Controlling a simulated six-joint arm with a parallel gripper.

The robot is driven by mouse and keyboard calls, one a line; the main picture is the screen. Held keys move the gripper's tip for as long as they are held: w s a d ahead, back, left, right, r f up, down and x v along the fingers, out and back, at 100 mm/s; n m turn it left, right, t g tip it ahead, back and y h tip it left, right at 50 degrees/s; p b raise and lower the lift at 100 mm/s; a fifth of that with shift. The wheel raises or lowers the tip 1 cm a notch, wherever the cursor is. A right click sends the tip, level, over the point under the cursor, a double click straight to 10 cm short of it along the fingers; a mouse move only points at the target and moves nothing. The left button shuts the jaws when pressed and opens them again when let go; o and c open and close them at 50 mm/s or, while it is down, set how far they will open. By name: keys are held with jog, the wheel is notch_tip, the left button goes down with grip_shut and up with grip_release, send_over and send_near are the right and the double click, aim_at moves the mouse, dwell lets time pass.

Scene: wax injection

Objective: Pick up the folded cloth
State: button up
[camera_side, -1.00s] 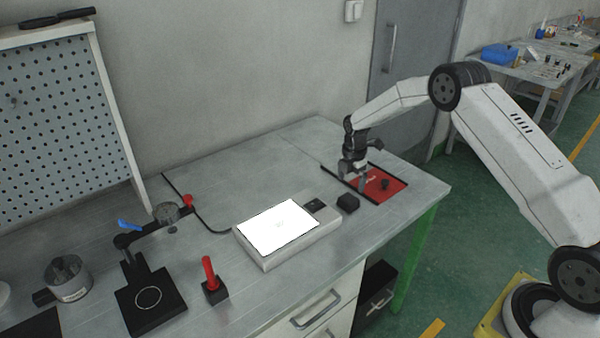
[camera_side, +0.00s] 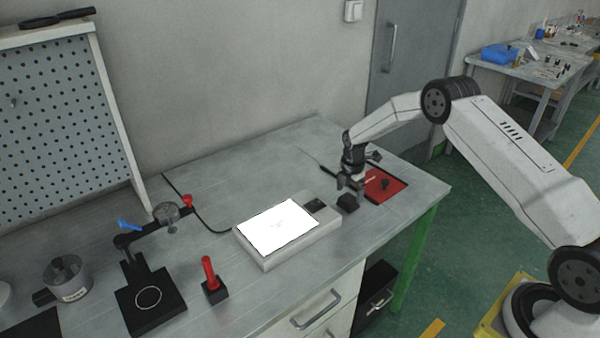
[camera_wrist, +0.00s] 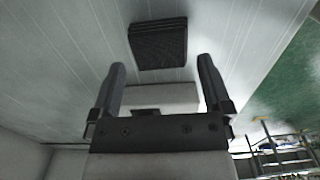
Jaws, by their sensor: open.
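The folded cloth (camera_side: 348,203) is a small dark, ribbed, square stack. It lies on the metal bench between the white lit panel box and the red mat. In the wrist view the cloth (camera_wrist: 158,44) lies beyond the fingertips, a little left of the middle between them. My gripper (camera_side: 351,186) is just above and behind the cloth, close to it. In the wrist view my gripper (camera_wrist: 161,72) has its two fingers wide apart with nothing between them. The cloth looks apart from the fingers.
The white lit panel box (camera_side: 322,228) stands left of the cloth. The red mat (camera_side: 390,190) with a dark knob (camera_side: 385,184) lies to the right. A red-handled tool (camera_side: 209,272) and a black stand (camera_side: 150,300) are further left.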

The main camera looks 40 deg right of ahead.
aim_at(349, 198)
jog(key=shift+f, duration=1.75)
jog(key=shift+c, duration=0.2)
jog(key=c, duration=0.9)
jog(key=shift+r, duration=0.2)
